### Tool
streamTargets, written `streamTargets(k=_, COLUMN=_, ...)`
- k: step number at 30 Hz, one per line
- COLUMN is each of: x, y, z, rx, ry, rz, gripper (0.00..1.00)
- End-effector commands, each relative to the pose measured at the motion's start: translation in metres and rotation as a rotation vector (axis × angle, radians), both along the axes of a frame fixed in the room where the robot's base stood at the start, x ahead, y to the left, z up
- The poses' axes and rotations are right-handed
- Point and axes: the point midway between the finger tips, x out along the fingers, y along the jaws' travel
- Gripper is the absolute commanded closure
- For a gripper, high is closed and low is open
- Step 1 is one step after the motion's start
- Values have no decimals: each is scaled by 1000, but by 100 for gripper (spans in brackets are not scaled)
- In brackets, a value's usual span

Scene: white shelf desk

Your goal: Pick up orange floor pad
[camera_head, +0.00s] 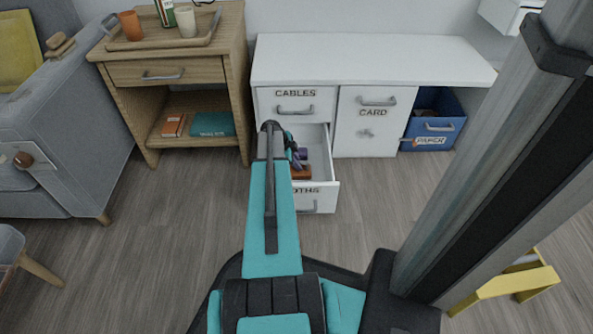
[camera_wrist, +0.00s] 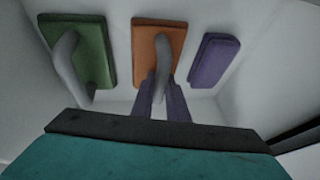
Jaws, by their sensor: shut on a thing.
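The orange floor pad (camera_wrist: 165,33) lies in the open lower drawer, with a grey handle on its face. In the wrist view my gripper (camera_wrist: 160,95) has its two fingers closed around the lower end of that handle. The pad still looks in line with the pads beside it; I cannot tell whether it is lifted. In the head view part of the orange pad (camera_head: 301,173) shows beside my arm, which hides much of the drawer.
A green pad (camera_wrist: 90,60) with a handle lies left of the orange one, and a purple pad (camera_wrist: 213,60) lies right. The drawer walls stand close around. The open drawer (camera_head: 327,185) juts from the white desk (camera_head: 370,62). A blue bin (camera_head: 448,108) stands at right.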

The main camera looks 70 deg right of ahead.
Motion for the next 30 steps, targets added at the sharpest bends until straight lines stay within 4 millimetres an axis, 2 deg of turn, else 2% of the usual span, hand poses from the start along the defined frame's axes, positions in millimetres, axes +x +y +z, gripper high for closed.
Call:
streamTargets(k=5, x=0, y=0, z=1, rx=0, ry=0, rz=0, gripper=100)
streamTargets(k=11, x=0, y=0, z=12, rx=-1, ry=-1, rz=-1, gripper=100)
streamTargets(k=24, x=-1, y=0, z=73, rx=-1, ry=-1, rz=-1, gripper=100)
streamTargets(k=30, x=-1, y=0, z=94, rx=-1, ry=0, rz=0, gripper=100)
